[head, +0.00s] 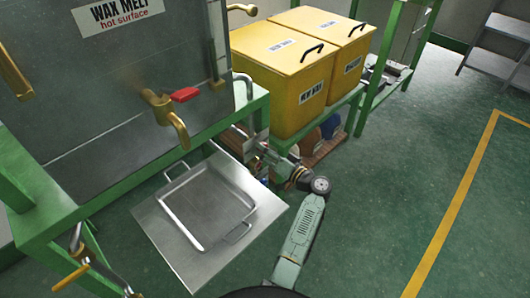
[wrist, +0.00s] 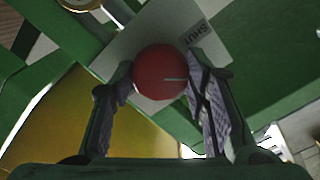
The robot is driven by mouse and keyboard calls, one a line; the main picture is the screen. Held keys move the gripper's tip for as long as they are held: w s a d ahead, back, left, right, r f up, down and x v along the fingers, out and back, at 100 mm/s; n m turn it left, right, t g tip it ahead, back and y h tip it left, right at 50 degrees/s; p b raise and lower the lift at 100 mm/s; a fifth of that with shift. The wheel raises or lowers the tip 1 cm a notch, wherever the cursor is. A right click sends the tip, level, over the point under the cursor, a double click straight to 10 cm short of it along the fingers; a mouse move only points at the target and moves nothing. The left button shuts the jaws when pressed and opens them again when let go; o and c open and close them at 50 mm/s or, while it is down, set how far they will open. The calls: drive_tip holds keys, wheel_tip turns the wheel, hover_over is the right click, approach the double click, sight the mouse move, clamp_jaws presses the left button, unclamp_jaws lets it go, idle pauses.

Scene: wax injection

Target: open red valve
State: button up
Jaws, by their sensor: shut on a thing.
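A round red valve knob (wrist: 160,70) sits between my gripper's (wrist: 166,78) two fingers in the wrist view, with one finger pad against each side. A thin pale line on the knob points to the right. Behind it is a pale plate (wrist: 125,47) with the word SHUT at its upper right. In the head view my gripper (head: 257,151) reaches in beside the green stand, just below the yellow boxes. The round knob is hidden there. A separate red lever (head: 185,94) sits on the brass tap of the wax melt tank.
The wax melt tank (head: 110,90), marked hot surface, stands at the left on a green frame. A metal tray (head: 265,222) lies below its tap. Yellow lidded boxes (head: 285,98) stand behind my gripper. The green floor (head: 400,180) at the right is clear.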

drive_tip(key=shift+w+r+m+p, duration=0.1)
drive_tip(key=shift+m+p, duration=6.3)
drive_tip(key=shift+m, duration=7.3)
drive_tip(key=o, duration=1.1)
drive_tip(key=shift+o, duration=0.2)
